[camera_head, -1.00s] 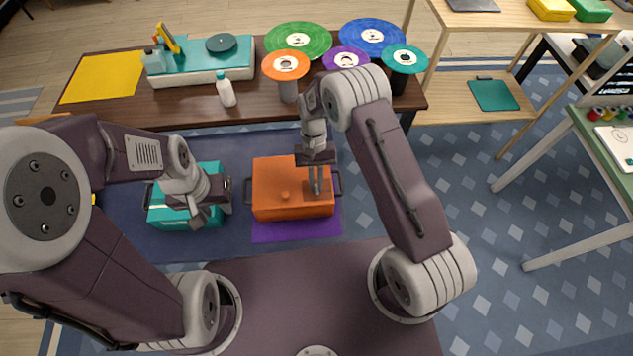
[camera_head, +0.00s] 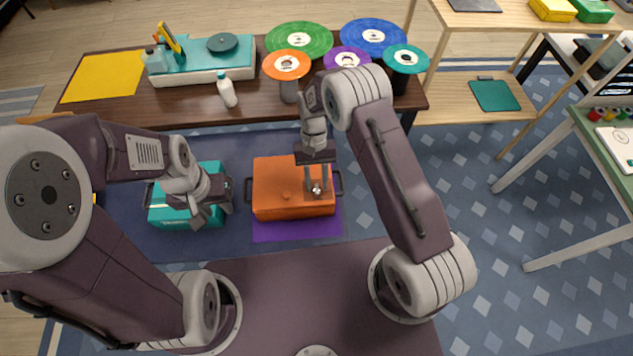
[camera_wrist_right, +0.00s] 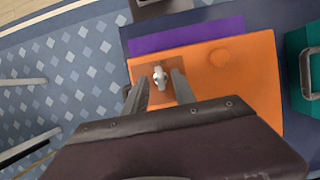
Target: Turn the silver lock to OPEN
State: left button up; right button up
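The silver lock (camera_head: 317,188) is a small knob on top of the orange box (camera_head: 270,180), near its right side. In the right wrist view the lock (camera_wrist_right: 160,78) sits on a brownish plate (camera_wrist_right: 143,72); no OPEN mark is readable. My right gripper (camera_head: 316,187) points down at it. Its two fingers are spread, one on each side of the lock, with gaps visible in the wrist view. My left gripper (camera_head: 203,216) hangs over the teal box (camera_head: 207,173) to the left; its finger opening is unclear.
The orange box has a round orange knob (camera_wrist_right: 220,57) and dark side handles. It stands on a purple mat (camera_head: 290,230) on the blue rug. Behind is a dark wooden table (camera_head: 190,108) with a white bottle (camera_head: 227,93) and coloured discs.

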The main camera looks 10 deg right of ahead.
jog(key=v, duration=0.8)
jog(key=shift+r+b, duration=0.3)
jog(key=shift+b, duration=0.1)
jog(key=shift+w, duration=0.1)
jog(key=s+d+r+m+t, duration=0.15)
jog(key=d+r, duration=0.35)
jog(key=r, duration=0.5)
jog(key=s+d+f+n+t, duration=0.1)
jog(key=s+d+f+t, duration=0.1)
jog(key=s, duration=0.4)
jog(key=s+d+f+t, duration=0.2)
jog(key=s+d, duration=0.2)
jog(key=s, duration=0.2)
jog(key=shift+s+f+n, duration=0.25)
jog(key=shift+f+n, duration=0.1)
jog(key=shift+s+a, duration=0.1)
